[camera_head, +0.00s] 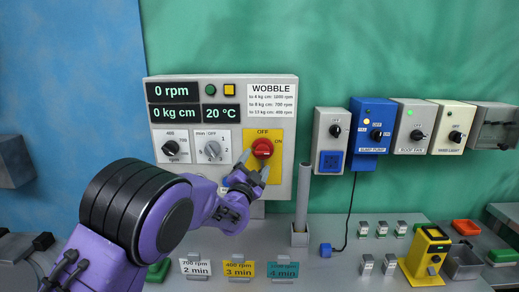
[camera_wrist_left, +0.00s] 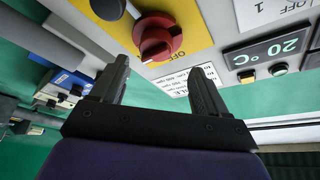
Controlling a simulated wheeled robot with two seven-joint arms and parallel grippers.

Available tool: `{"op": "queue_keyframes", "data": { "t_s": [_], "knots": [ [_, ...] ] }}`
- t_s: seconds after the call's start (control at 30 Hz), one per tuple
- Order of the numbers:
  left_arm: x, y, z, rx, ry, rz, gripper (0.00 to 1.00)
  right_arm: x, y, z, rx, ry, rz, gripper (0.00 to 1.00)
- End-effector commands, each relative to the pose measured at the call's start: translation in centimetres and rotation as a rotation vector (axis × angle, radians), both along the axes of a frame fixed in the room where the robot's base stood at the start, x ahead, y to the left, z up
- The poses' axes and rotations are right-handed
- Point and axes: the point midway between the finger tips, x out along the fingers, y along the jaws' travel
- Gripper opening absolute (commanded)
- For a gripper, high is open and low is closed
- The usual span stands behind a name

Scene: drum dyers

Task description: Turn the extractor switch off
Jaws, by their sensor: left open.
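A red rotary knob (camera_head: 263,148) sits on a yellow plate (camera_head: 275,170) marked OFF above and ON to the right, on a grey control panel; I cannot tell its exact setting. No label reading "extractor" is legible. My left gripper (camera_head: 254,170) is just below the knob, its fingers open and pointing at the panel. In the left wrist view the red knob (camera_wrist_left: 157,38) lies just beyond the open fingertips (camera_wrist_left: 160,70), roughly in line with the gap, and nothing is between the fingers. My right gripper is not in view.
The panel also has a black knob (camera_head: 170,148), a grey knob (camera_head: 212,150) and displays. To the right hang a grey switch box (camera_head: 330,125), a blue one (camera_head: 371,125), a roof fan box (camera_head: 412,125) and others. A grey post (camera_head: 302,200) stands right of the gripper.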

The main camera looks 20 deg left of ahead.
Motion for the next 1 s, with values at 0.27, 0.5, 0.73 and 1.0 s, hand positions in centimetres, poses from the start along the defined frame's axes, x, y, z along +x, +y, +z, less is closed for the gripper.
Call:
{"op": "queue_keyframes", "data": {
  "t_s": [0.27, 0.5, 0.73, 1.0],
  "knots": [
    [4.1, 0.1, 1.1, -0.003, 0.003, 0.002, 0.75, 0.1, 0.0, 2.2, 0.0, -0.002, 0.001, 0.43],
    [4.5, 0.1, 1.0, -0.002, 0.005, 0.002, 0.75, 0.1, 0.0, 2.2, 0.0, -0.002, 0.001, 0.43],
    [4.5, 0.1, 1.1, -0.002, 0.004, 0.003, 0.26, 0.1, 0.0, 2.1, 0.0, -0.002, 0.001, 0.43],
    [4.5, 0.1, 1.0, -0.008, 0.002, 0.003, 0.19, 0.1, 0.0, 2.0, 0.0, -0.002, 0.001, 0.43]
  ]
}}
